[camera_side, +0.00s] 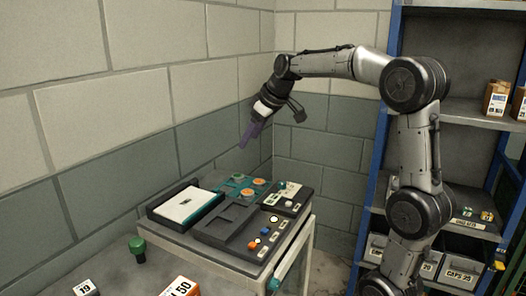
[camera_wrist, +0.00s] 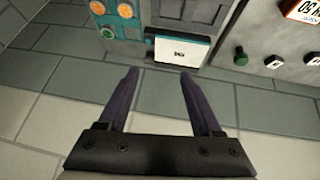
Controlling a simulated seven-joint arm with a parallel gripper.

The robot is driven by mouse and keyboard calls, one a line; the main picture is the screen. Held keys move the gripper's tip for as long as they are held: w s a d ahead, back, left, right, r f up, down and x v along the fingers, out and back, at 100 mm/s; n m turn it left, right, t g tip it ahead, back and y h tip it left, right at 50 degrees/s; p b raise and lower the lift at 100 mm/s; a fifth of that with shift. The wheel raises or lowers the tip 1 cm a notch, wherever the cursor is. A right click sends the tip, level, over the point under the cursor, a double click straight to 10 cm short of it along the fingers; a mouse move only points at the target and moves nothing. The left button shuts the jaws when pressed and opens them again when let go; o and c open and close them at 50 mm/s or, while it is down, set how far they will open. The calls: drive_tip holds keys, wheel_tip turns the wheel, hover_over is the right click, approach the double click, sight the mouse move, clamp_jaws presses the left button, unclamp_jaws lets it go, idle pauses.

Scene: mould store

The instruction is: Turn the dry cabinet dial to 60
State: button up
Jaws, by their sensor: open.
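My gripper (camera_side: 248,135) hangs in the air near the grey block wall, above and behind the panels on the bench. In the wrist view my gripper (camera_wrist: 158,72) has its two purple fingers apart with nothing between them. Two orange round knobs (camera_side: 248,193) sit on a teal panel, and they also show at the top left of the wrist view (camera_wrist: 125,10). A green knob (camera_side: 137,247) stands on the bench at the left, also in the wrist view (camera_wrist: 240,57). Which one is the dry cabinet dial, and its scale, I cannot tell.
A black tray with a white-topped teal unit (camera_side: 185,206) lies left of the panels. A dark panel (camera_side: 250,242) with small coloured knobs is in front. A white and orange box (camera_side: 182,288) stands at the front. Blue-framed shelving (camera_side: 470,108) is at right.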

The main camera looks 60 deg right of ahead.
drive_tip(key=d+f+m+g, duration=0.1)
drive_tip(key=d+f, duration=0.4)
drive_tip(key=d, duration=0.6)
drive_tip(key=m+g, duration=0.1)
drive_tip(key=m, duration=0.2)
approach(282, 183)
drive_tip(key=x, duration=0.8)
drive_tip(key=shift+w+d+f, duration=0.1)
drive_tip(key=shift+d+f, duration=0.05)
drive_tip(key=shift+f, duration=0.05)
drive_tip(key=shift+c, duration=0.3)
clamp_jaws()
